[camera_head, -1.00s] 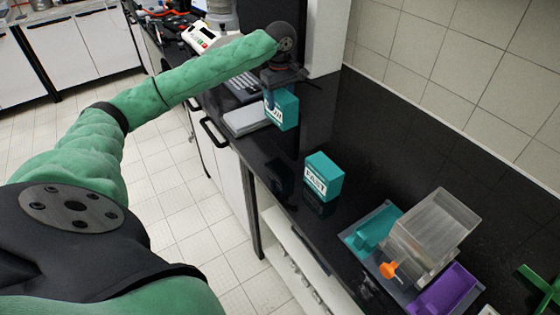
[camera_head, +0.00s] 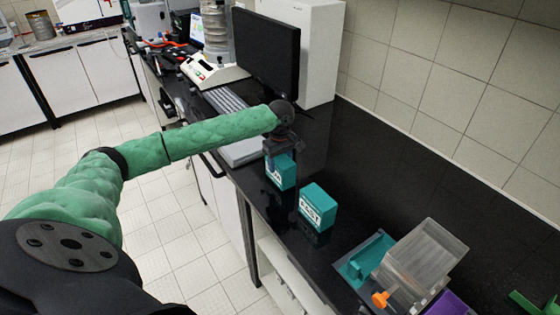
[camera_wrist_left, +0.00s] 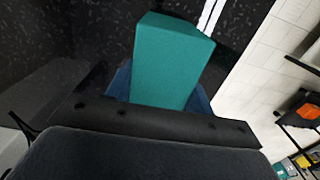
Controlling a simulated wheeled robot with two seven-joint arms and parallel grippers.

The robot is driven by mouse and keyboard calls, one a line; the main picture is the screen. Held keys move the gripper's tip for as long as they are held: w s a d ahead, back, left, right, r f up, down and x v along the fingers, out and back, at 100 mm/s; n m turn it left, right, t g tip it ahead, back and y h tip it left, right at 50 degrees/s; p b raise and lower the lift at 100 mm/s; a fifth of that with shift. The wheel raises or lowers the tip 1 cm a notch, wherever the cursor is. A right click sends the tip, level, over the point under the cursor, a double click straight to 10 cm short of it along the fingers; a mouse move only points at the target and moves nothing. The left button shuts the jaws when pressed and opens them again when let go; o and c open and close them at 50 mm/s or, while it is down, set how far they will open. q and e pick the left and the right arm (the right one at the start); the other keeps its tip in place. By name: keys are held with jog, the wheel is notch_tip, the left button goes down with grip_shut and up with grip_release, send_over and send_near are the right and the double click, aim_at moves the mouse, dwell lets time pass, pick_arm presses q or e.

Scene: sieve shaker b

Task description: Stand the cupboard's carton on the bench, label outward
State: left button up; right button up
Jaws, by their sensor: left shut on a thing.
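A teal carton (camera_head: 281,172) is held upright by my left gripper (camera_head: 280,153) over the near part of the black bench (camera_head: 320,140). Its white label patch faces the bench's front edge and is partly hidden. I cannot tell if its base touches the bench. In the left wrist view the carton (camera_wrist_left: 172,62) sits between the blue fingers (camera_wrist_left: 198,102). A second teal carton (camera_head: 318,206), with a white label reading like "FAST", stands on the bench just right of the held one. My right gripper is not in view.
A grey laptop-like slab (camera_head: 242,152), a keyboard (camera_head: 226,101) and a dark monitor (camera_head: 266,55) lie beyond the gripper. A clear bin (camera_head: 425,254) and a teal tray (camera_head: 366,257) stand at the right. Bench behind the cartons is clear.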

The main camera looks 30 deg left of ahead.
pick_arm(q)
jog(key=shift+f, duration=0.2)
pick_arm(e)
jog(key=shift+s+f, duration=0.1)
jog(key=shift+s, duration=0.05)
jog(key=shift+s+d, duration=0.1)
pick_arm(q)
jog(key=o, duration=1.1)
jog(key=shift+f, duration=0.1)
jog(key=shift+c, duration=0.2)
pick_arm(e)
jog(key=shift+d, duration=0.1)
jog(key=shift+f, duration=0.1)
pick_arm(q)
jog(key=shift+r+b, duration=0.3)
jog(key=shift+r, duration=0.05)
notch_tip(320, 180, up, 10)
jog(key=b, duration=0.3)
jog(key=shift+r+b, duration=0.1)
jog(key=shift+b, duration=0.3)
jog(key=shift+r, duration=0.7)
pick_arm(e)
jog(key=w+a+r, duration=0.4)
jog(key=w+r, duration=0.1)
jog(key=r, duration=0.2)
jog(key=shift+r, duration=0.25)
